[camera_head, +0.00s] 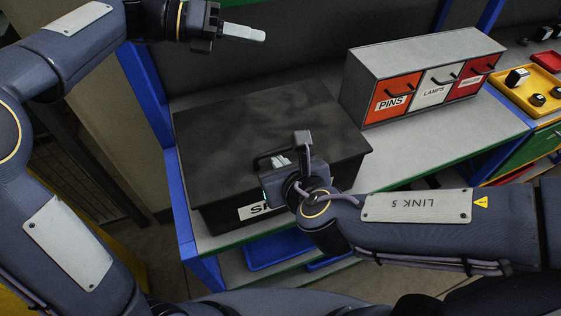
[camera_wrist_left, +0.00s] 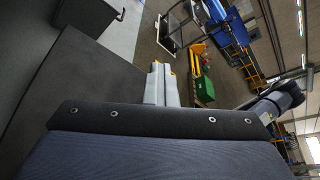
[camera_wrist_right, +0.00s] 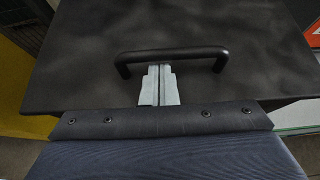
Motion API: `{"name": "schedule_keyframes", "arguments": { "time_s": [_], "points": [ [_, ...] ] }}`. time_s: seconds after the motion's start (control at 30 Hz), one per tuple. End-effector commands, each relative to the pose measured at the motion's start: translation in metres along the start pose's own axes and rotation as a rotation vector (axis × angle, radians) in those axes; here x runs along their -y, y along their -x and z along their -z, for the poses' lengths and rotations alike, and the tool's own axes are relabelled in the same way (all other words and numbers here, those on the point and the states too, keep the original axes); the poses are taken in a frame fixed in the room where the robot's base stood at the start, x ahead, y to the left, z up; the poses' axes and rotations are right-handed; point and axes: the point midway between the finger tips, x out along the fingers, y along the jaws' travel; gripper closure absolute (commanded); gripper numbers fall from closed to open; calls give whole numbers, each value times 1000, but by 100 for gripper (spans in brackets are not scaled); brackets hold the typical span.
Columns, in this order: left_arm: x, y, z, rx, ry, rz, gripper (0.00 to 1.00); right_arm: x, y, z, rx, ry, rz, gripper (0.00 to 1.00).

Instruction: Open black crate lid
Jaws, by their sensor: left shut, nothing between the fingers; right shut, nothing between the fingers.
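The black crate (camera_head: 325,187) stands on the grey shelf top, with its lid (camera_head: 250,120) lying flat and closed. The lid's black handle shows clearly in the right wrist view (camera_wrist_right: 190,53) as a raised bar near the front edge. My right gripper (camera_head: 281,162) is over the front of the lid at the handle. In the right wrist view its fingertips (camera_wrist_right: 158,68) are shut and reach the handle's left half; whether they touch it or pass under it I cannot tell. My left gripper (camera_head: 258,36) is shut and empty, high behind the lid, away from it.
A yellow tray (camera_head: 535,90) with small black parts is farther right. A blue bin (camera_head: 275,250) sits on the lower shelf. Blue posts (camera_head: 146,95) rise at the left.

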Motion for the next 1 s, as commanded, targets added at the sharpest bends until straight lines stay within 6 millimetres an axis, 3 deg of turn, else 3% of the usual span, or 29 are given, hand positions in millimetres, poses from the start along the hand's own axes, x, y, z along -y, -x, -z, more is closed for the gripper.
{"name": "schedule_keyframes", "arguments": {
  "time_s": [0.77, 1.0],
  "points": [
    [0, 0, 0, 0, 0, 0, 100, 0, 5, -15, 1, -2, 0, 100],
    [0, 0, 0, 0, 0, 0, 72, 0, 5, -15, 2, -2, 0, 100]
  ]
}}
